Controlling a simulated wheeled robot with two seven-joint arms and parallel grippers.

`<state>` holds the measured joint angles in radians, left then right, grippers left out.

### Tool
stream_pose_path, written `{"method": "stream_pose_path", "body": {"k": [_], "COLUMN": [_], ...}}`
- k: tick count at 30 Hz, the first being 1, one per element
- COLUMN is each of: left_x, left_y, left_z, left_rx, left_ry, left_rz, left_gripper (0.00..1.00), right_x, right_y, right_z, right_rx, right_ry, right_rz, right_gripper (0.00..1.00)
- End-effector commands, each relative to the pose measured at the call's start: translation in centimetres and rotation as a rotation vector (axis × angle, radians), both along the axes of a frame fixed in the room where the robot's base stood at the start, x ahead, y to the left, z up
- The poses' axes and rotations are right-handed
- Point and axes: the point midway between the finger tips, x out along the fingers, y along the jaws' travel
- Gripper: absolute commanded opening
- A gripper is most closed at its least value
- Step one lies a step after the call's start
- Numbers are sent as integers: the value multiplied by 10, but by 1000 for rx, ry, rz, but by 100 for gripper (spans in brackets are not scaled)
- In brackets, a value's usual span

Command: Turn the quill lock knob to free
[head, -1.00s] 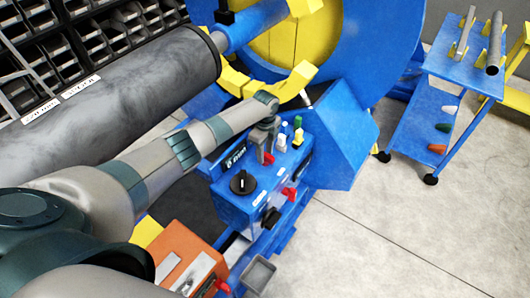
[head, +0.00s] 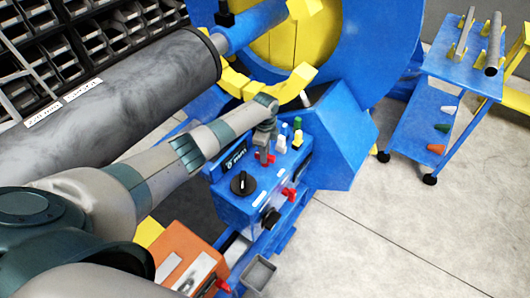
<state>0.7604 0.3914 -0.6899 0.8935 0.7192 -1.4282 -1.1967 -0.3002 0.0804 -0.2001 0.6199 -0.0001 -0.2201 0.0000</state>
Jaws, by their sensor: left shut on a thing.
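The blue control box (head: 232,207) stands below the big blue and yellow positioner, at the centre of the head view. My left gripper (head: 264,156) points down at the back left of its top. It is shut on a small control there, of which only a bit of red shows; the fingers hide the rest. A black round knob (head: 243,184) with a white mark sits on top of the box, and another black knob (head: 270,218) is on its front. I cannot read which is labelled quill lock. My right gripper is not in view.
White, green and yellow-topped controls (head: 298,139) stand just right of my gripper. Red handles (head: 289,193) stick out from the front. A grey cylinder (head: 110,105) lies behind my arm. A blue cart (head: 440,75) stands right; the floor between is clear.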

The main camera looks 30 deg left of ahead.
Motion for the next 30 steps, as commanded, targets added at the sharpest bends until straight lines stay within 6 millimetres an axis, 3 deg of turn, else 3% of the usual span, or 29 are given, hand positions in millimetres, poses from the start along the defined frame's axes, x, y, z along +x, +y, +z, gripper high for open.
{"method": "stream_pose_path", "body": {"k": [30], "left_x": [1], "left_y": [0], "left_z": [3], "left_rx": [0], "left_ry": [-1], "left_rz": [959], "left_gripper": [0], "right_x": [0], "right_y": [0], "right_z": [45], "right_rx": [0], "right_ry": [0], "right_rz": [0], "right_gripper": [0]}}
